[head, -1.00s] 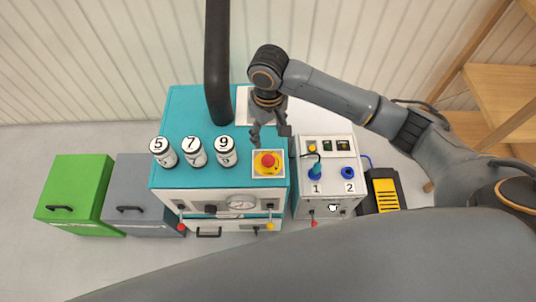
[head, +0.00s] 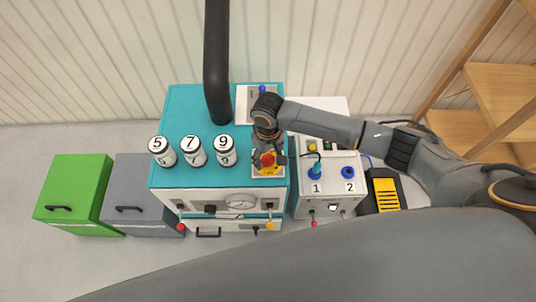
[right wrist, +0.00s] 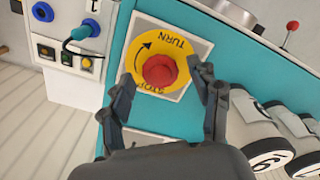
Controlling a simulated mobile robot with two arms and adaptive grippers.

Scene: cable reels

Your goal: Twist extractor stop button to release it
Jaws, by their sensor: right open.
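The red stop button (right wrist: 160,70) sits on a yellow disc (right wrist: 148,46) marked STOP and TURN with a curved arrow, on a white plate (right wrist: 196,46). In the head view the red button (head: 268,159) is at the right front of the teal machine top (head: 190,110). My right gripper (head: 268,157) is above the button. In the right wrist view its open fingers (right wrist: 160,78) stand on either side of the red button, with gaps between them and it. I cannot tell fingertip height exactly. My left gripper is not in view.
White jars numbered 5 (head: 162,151), 7 (head: 194,151) and 9 (head: 225,151) stand left of the button. A black pipe (head: 217,60) rises behind. A white control box (head: 330,195) with blue connectors stands right. Green (head: 75,190) and grey (head: 138,195) cabinets are left.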

